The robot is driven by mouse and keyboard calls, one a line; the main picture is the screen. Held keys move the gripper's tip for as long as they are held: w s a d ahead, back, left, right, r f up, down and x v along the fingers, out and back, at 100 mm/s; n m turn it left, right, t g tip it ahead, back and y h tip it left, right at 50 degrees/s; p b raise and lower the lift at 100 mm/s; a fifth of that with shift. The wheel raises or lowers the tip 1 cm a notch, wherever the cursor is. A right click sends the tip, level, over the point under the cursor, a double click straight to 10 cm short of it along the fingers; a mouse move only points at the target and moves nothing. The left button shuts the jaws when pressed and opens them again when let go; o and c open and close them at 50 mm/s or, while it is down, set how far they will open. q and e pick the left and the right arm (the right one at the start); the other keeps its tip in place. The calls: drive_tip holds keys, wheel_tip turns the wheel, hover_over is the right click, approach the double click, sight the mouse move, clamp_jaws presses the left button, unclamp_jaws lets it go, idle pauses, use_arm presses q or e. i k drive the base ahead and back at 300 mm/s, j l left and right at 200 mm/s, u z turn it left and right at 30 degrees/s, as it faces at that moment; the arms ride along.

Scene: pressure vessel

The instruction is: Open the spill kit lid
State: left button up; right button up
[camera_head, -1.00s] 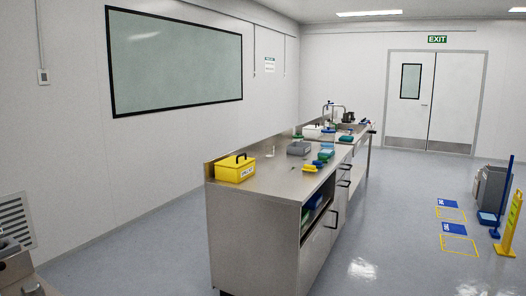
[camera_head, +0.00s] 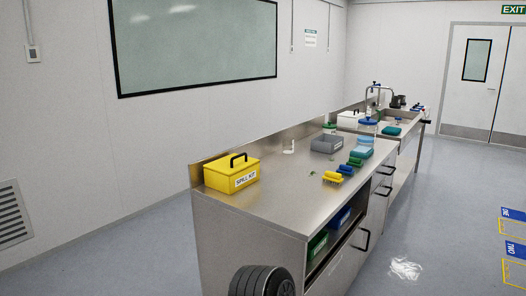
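The spill kit (camera_head: 231,174) is a yellow box with a black handle on top and a white "SPILL KIT" label on its front. It stands on the near left corner of the steel counter (camera_head: 280,205), against the low back rim. Its yellow lid (camera_head: 229,163) looks shut. Neither of my grippers shows in the head view. A dark ribbed rounded part at the bottom edge looks like a piece of my own arm.
Yellow, green and blue items (camera_head: 345,168), a grey tray (camera_head: 327,143) and a small clear vessel (camera_head: 289,148) stand farther along the counter. A sink with a tap (camera_head: 375,93) lies beyond.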

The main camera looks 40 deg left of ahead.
sight(229, 165)
drive_tip(key=i+j+z, duration=0.1)
drive_tip(key=j, duration=0.2)
drive_tip(key=i+j, duration=0.2)
drive_tip(key=j, duration=0.15)
drive_tip(key=i+j+z, duration=0.15)
drive_tip(key=i+j, duration=0.15)
drive_tip(key=j, duration=0.35)
drive_tip(key=k+j, duration=0.15)
drive_tip(key=j, duration=0.3)
drive_tip(key=k+j+z, duration=0.15)
drive_tip(key=j, duration=0.25)
drive_tip(key=k+j, duration=0.15)
drive_tip(key=j, duration=0.3)
drive_tip(key=k+j+z, duration=0.1)
drive_tip(key=j, duration=0.3)
drive_tip(key=k+j+z, duration=0.1)
drive_tip(key=k+j, duration=0.2)
drive_tip(key=j, duration=0.1)
